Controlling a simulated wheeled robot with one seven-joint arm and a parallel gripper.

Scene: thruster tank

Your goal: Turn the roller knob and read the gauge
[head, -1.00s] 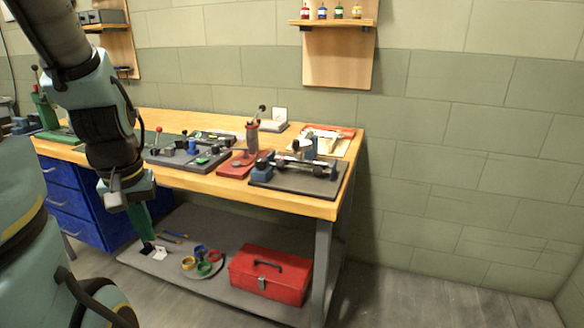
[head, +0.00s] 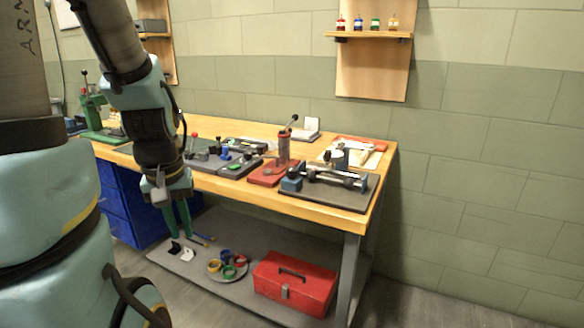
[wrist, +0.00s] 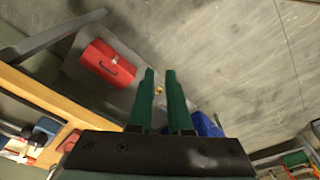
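A roller device (head: 335,178) with metal bars and a blue end block (head: 291,184) lies on a dark plate (head: 345,196) at the right end of the workbench. I cannot make out which part is the roller knob or any gauge dial at this size. My gripper (head: 184,232) hangs down in front of the bench, left of the device and apart from it. In the wrist view its two green fingers (wrist: 159,74) are apart with nothing between them. The blue block also shows at the left of the wrist view (wrist: 46,128).
The wooden bench (head: 270,199) also bears a red-based press (head: 283,152) and several small fixtures. Below, a grey shelf holds a red toolbox (head: 294,285) and a plate of coloured rings (head: 228,265). Small bottles stand on a wall shelf (head: 370,35). Floor at the right is free.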

